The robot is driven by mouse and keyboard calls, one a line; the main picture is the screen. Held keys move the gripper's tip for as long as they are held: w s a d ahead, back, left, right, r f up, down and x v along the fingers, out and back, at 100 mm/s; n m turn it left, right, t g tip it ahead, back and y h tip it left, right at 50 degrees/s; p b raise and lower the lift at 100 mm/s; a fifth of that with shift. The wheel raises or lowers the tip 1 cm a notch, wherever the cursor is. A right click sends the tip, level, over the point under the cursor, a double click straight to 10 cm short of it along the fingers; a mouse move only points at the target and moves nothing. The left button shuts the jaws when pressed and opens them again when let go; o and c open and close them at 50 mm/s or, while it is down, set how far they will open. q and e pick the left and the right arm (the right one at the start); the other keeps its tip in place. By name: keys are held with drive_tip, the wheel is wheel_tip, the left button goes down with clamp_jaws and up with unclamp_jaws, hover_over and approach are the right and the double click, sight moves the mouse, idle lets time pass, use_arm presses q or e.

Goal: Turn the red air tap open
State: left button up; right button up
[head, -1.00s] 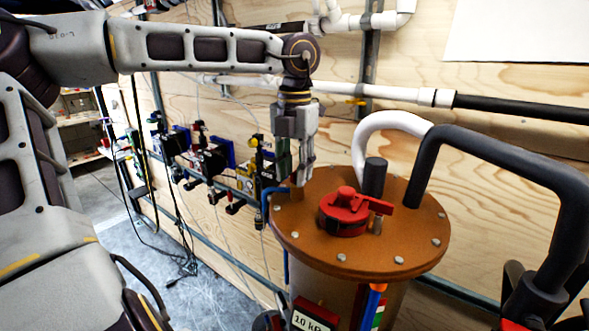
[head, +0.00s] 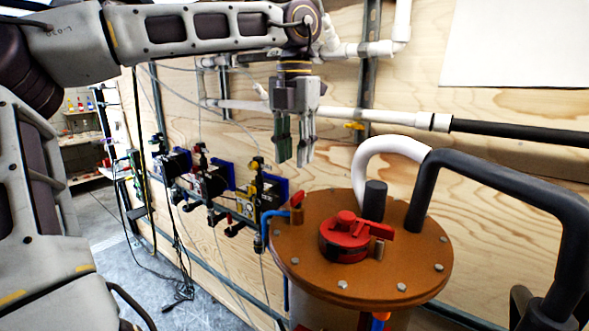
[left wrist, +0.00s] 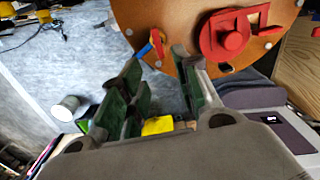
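A small red tap lever (head: 297,198) sits at the left edge of the brown round tank lid (head: 320,278), with a blue hose (head: 266,225) beside it. In the left wrist view the red lever (left wrist: 157,43) lies at the lid's edge, beyond the fingertips. My left gripper (head: 294,160) hangs fingers down above the tap, clear of it. Its green-padded fingers (left wrist: 165,80) are apart with nothing between them. A larger red fitting (head: 345,237) with a side handle is near the lid's middle; it also shows in the left wrist view (left wrist: 228,38). My right gripper is not in view.
A dark upright stub (head: 374,200), a white curved pipe (head: 385,146) and a thick black pipe (head: 490,168) rise at the lid's back and right. Several wall-mounted valve units (head: 210,180) stand to the left.

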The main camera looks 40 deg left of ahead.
use_arm(q)
drive_tip(key=shift+r, duration=1.2)
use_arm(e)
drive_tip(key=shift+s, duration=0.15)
